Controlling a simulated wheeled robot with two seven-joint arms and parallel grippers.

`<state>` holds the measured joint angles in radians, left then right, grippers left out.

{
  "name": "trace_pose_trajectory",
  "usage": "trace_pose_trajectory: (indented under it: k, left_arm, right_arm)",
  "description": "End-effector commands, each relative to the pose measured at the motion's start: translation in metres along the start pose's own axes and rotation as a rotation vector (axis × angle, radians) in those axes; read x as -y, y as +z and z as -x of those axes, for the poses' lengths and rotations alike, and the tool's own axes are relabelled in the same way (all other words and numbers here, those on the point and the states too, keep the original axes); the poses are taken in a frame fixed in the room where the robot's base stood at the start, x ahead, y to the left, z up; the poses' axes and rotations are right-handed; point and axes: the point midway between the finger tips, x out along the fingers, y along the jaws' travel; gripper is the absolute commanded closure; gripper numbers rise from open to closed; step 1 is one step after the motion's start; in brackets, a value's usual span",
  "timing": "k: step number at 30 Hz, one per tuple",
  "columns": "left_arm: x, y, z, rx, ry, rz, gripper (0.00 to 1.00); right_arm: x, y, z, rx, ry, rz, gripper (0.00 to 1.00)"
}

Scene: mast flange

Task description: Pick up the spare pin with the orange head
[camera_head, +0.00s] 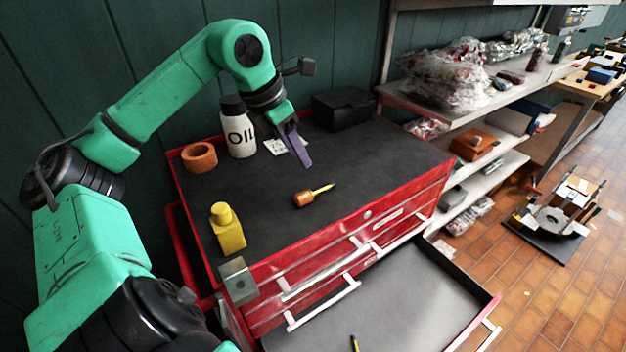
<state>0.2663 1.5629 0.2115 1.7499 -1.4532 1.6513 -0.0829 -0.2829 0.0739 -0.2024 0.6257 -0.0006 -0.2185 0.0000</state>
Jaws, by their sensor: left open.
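The spare pin with the orange head (304,199) lies on its side on the black top of the red tool cabinet (258,198). Its thin yellow shaft points to the right. My left gripper (302,155) hangs above the cabinet top, behind the pin and apart from it. Its purple-grey fingers point down and overlap in this view; nothing shows between them. My right gripper is not in view.
An oil bottle (238,128), an orange ring (199,157), a white card (277,146) and a black box (343,108) stand behind the pin. A yellow bottle (227,229) stands front left. An open drawer (405,300) juts out in front.

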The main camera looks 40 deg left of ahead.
Motion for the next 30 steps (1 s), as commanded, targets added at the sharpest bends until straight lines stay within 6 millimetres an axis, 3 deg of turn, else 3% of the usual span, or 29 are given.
trace_pose_trajectory:
  k: [3,8,11,17,21,25,26,27,30]
  left_arm:
    - [0.002,0.0,-0.029,-0.002,-0.009,0.0,0.5]
    - [0.001,0.002,-0.062,0.0,-0.005,0.001,0.5]
    - [0.0,0.001,-0.074,0.001,-0.004,0.001,0.5]
    - [-0.002,0.001,-0.11,0.001,-0.007,0.002,0.5]
    - [-0.003,-0.001,-0.125,0.001,-0.002,0.0,0.5]
    - [-0.003,-0.001,-0.126,0.0,-0.001,-0.001,0.5]
    - [-0.003,-0.001,-0.126,0.0,-0.001,-0.001,0.54]
    - [-0.003,-0.001,-0.126,0.001,-0.001,-0.001,0.69]
    - [-0.003,-0.001,-0.126,0.001,-0.001,-0.001,1.0]
  right_arm:
    - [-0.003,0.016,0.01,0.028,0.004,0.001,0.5]
    - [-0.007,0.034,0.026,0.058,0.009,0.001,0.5]
    - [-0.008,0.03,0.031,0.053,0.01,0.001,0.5]
    - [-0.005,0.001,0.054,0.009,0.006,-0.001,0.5]
    - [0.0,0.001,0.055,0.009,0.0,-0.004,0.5]
    - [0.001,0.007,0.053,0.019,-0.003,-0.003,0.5]
    - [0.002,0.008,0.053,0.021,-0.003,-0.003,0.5]
    - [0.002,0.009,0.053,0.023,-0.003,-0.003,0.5]
    - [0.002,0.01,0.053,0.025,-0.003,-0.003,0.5]
